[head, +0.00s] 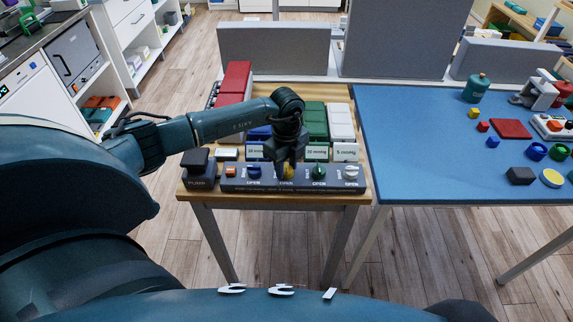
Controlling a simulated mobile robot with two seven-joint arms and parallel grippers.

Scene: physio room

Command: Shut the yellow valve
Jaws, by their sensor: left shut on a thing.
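The yellow valve (287,172) is one of several coloured valve knobs on a dark panel (232,184) along the front of a wooden table. My left gripper (286,164) points down over it and is shut on it, hiding much of the knob. The yellow valve's exact turn angle is hidden. A blue valve (254,172) is just left of the gripper; a green valve (319,172) and a white valve (351,172) are to its right. Labels reading OPEN show below the knobs. My right gripper is not in view.
A black block marked PUMP (199,171) and a small orange switch (230,171) stand left of the valves. Label cards (345,152) and coloured blocks, red (235,78), green (313,118) and white (340,120), stand behind. A blue-topped table (420,140) with several objects adjoins on the right.

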